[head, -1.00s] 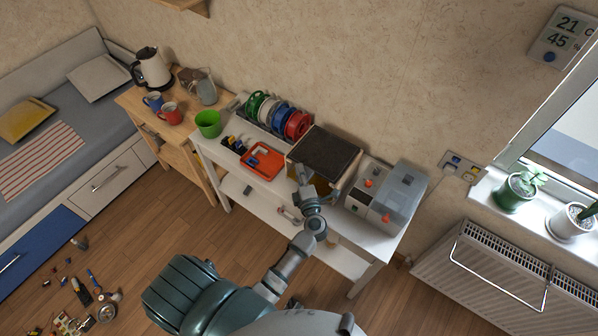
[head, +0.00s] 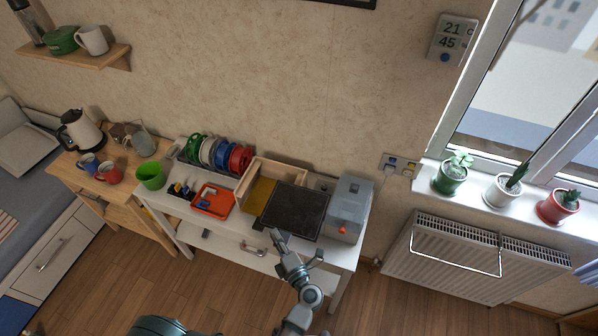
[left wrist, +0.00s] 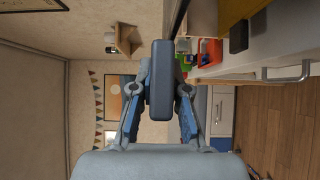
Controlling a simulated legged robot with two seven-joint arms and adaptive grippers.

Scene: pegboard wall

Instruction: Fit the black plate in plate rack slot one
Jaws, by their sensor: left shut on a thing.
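A dark square plate (head: 295,209), the black plate, is above the right part of the white table, between a wooden box and a grey machine. My left gripper (head: 281,238) is shut on its near edge. I cannot tell which slot is slot one. My right gripper is not in view.
The open wooden box (head: 277,169) with something yellow inside lies between rack and plate. The grey machine (head: 349,209) stands close on the right. The wall is behind.

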